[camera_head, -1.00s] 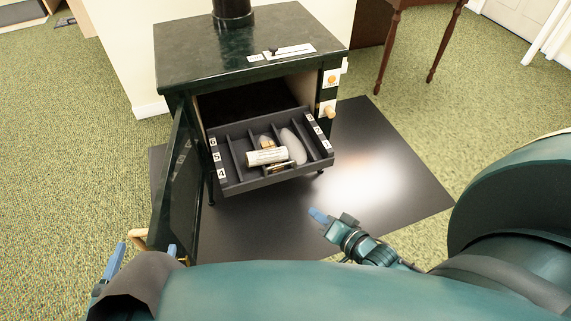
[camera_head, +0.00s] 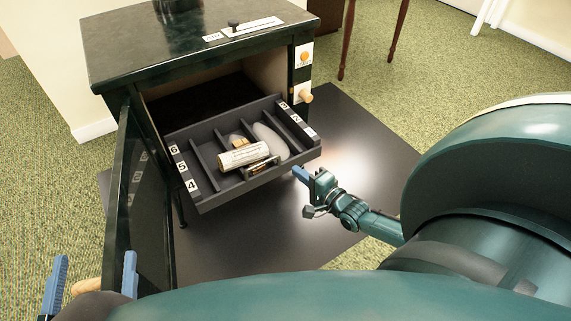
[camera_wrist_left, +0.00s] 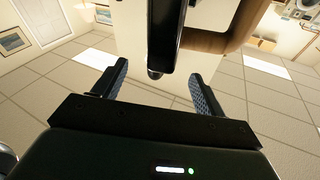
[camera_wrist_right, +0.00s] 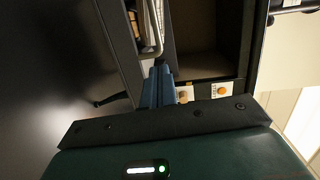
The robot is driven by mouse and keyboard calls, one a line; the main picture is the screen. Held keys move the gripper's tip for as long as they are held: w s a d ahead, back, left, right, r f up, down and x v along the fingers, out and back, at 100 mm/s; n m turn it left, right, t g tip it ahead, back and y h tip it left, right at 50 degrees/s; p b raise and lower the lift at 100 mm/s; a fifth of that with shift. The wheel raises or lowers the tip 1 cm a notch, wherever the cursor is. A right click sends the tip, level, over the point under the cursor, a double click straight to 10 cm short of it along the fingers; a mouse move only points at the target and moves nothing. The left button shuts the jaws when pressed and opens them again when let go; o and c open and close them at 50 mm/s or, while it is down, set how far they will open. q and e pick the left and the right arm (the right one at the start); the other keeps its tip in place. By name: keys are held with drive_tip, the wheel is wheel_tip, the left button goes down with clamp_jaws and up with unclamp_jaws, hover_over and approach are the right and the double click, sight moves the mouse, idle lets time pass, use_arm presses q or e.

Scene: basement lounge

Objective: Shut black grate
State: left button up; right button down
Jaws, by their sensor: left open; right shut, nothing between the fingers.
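The black grate (camera_head: 240,187) is a divided tray pulled out from the front of the dark green stove (camera_head: 190,45). It holds a pale cylinder (camera_head: 243,156) and a few small items. Its edge also shows in the right wrist view (camera_wrist_right: 118,40). My right gripper (camera_head: 300,174) is shut and empty, its fingertips close to the grate's front right corner; contact cannot be told. My left gripper (camera_head: 94,272) is open at the lower left, its fingers on either side of a wooden handle (camera_head: 86,287) by the open stove door (camera_head: 142,205).
The stove door stands open on the left, beside the grate. A dark floor plate (camera_head: 270,235) lies underneath. A table leg (camera_head: 347,40) stands behind; carpet is clear to the right.

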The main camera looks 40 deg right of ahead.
sight(279, 158)
use_arm(q)
drive_tip(key=shift+w+d+f+n+b, duration=0.1)
drive_tip(key=shift+d+f+n+b, duration=0.15)
drive_tip(key=shift+b, duration=0.75)
use_arm(e)
drive_tip(key=w, duration=0.4)
drive_tip(key=w+f, duration=0.1)
drive_tip(key=shift+w+a, duration=0.35)
drive_tip(key=shift+w, duration=0.05)
use_arm(q)
drive_tip(key=shift+r, duration=0.2)
use_arm(e)
drive_tip(key=shift+w+r, duration=0.1)
drive_tip(key=shift+w, duration=0.05)
use_arm(q)
drive_tip(key=shift+r, duration=0.15)
